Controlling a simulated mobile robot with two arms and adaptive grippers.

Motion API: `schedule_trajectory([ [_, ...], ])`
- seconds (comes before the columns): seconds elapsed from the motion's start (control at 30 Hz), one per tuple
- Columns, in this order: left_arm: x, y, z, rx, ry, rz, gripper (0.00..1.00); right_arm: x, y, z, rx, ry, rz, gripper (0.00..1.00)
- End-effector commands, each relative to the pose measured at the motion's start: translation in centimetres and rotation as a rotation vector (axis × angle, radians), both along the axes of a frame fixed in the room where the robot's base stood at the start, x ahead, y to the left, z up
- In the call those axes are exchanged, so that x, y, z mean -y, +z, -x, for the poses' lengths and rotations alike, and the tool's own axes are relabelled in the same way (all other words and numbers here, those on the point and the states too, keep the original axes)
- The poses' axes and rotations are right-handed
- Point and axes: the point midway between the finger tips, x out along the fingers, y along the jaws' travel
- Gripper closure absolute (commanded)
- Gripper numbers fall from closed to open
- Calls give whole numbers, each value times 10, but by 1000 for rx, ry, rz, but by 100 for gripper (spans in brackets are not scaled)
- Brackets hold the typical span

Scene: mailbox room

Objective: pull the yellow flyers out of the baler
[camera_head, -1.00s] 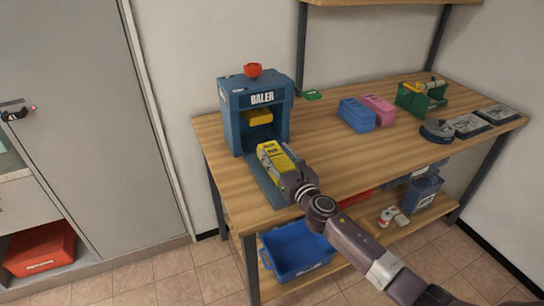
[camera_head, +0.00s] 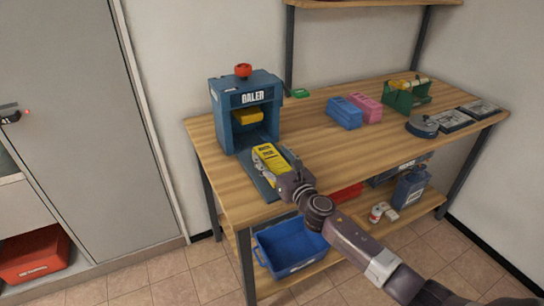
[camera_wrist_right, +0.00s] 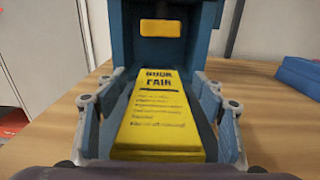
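The yellow flyers (camera_head: 269,157) are a thick stack with dark print, on or just over the grey-blue tray in front of the blue baler (camera_head: 227,125). The right wrist view shows "BOOK FAIR" on the stack (camera_wrist_right: 158,110), clear of the baler's opening. My right gripper (camera_head: 276,167) has a finger along each long side of the stack and appears shut on it. Finger contact is hard to make out. A yellow block (camera_head: 248,116) shows high inside the baler's opening. A red knob (camera_head: 243,70) tops the baler. My left gripper is not in view.
Blue and pink blocks (camera_head: 367,107), a green caddy (camera_head: 408,97) and grey items (camera_head: 452,121) stand to the right on the wooden table (camera_head: 320,145). A blue bin (camera_head: 290,250) sits on the lower shelf. The table's middle is clear.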

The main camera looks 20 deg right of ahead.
Motion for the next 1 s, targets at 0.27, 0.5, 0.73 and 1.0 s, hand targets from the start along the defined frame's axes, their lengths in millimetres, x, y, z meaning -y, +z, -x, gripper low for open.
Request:
schedule_trajectory([
  [0.27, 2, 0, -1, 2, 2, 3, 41, 0, 0, 1, 0, 0, 0, 35],
  [0.5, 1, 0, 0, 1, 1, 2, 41, 1, -1, 26, -1, 2, 3, 35],
  [0.73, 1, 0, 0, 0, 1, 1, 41, 4, -2, 74, -3, 1, 1, 35],
  [1.0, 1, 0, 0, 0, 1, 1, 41, 6, -1, 111, -1, 0, 0, 35],
])
